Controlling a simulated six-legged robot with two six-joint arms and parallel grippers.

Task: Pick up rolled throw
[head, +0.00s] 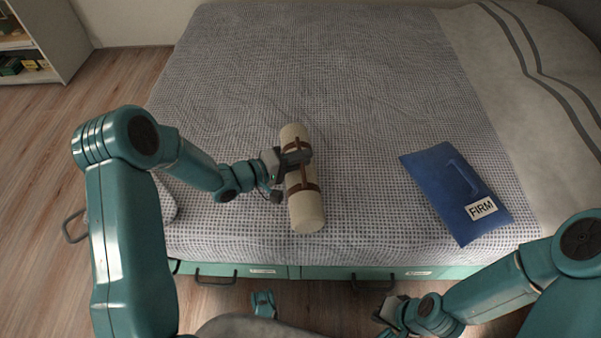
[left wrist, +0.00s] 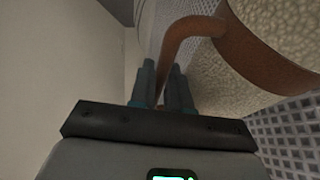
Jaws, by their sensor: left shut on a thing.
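The rolled throw (head: 306,212) is a cream roll with brown leather straps and a carry handle. It is over the near part of the bed, its long side running away from me. My left gripper (head: 296,160) reaches it from the left and is shut on its brown handle. In the left wrist view the handle (left wrist: 190,28) passes between the closed fingers (left wrist: 165,85), with the cream roll (left wrist: 285,22) beside them. Whether the roll touches the bed is hard to tell. My right gripper (head: 388,315) is low in front of the bed, apart from the throw; its fingers are unclear.
The bed (head: 330,60) has a grey checked cover and green drawers (head: 340,272) with dark handles along its near side. A blue cushion-like item (head: 440,190) labelled FIRM lies to the right. A shelf (head: 35,45) stands at the far left. Wooden floor (head: 125,80) is open on the left.

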